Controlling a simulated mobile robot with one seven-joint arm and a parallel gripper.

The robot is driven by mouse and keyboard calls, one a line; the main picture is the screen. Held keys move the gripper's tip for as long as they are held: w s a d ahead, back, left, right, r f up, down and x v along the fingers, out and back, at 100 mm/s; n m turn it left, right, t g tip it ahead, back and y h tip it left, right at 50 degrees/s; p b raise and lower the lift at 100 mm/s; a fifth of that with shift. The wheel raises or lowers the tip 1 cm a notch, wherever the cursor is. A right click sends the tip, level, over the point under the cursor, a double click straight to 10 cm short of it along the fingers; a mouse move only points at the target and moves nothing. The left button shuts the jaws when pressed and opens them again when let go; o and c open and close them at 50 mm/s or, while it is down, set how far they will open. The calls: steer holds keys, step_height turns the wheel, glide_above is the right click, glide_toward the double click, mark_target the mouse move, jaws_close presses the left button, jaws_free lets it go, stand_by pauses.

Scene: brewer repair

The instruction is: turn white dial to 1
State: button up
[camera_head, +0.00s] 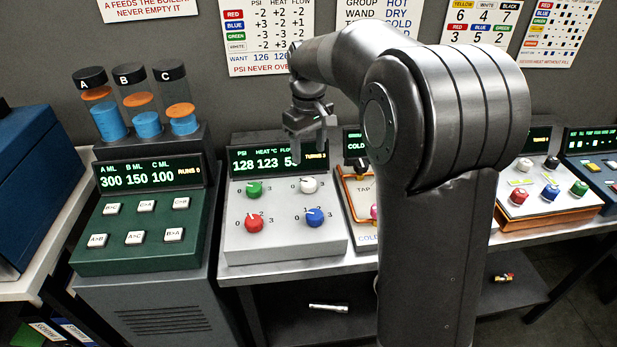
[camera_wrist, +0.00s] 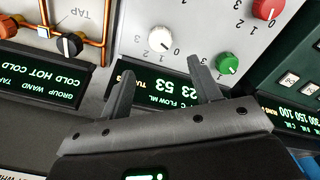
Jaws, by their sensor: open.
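The white dial (camera_head: 309,185) sits at the upper right of the grey dial panel (camera_head: 283,245), among green (camera_head: 254,188), red (camera_head: 254,222) and blue (camera_head: 315,217) dials. It also shows in the wrist view (camera_wrist: 160,39), ringed by numbers; its exact setting is too small to read surely. My gripper (camera_head: 309,152) is above the panel's display, a little above and behind the white dial, open and empty. In the wrist view its two fingers (camera_wrist: 157,78) are spread apart and point toward the panel, with the white dial beyond them, apart from both.
The green display (camera_head: 278,161) on the panel reads 128, 123 and a partly hidden number, with TURNS 3. A green button console (camera_head: 140,225) with tubes stands left. The tap panel (camera_head: 362,205) stands right, partly hidden by my arm. The wall chart (camera_head: 262,40) reads WANT 126.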

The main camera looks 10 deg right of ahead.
mark_target(309, 182)
step_height(309, 182, down, 10)
steer(key=shift+r, duration=0.15)
stand_by(0.3)
steer(key=c, duration=1)
steer(key=shift+m, duration=0.4)
steer(key=m, duration=0.3)
steer(key=shift+m, duration=2.5)
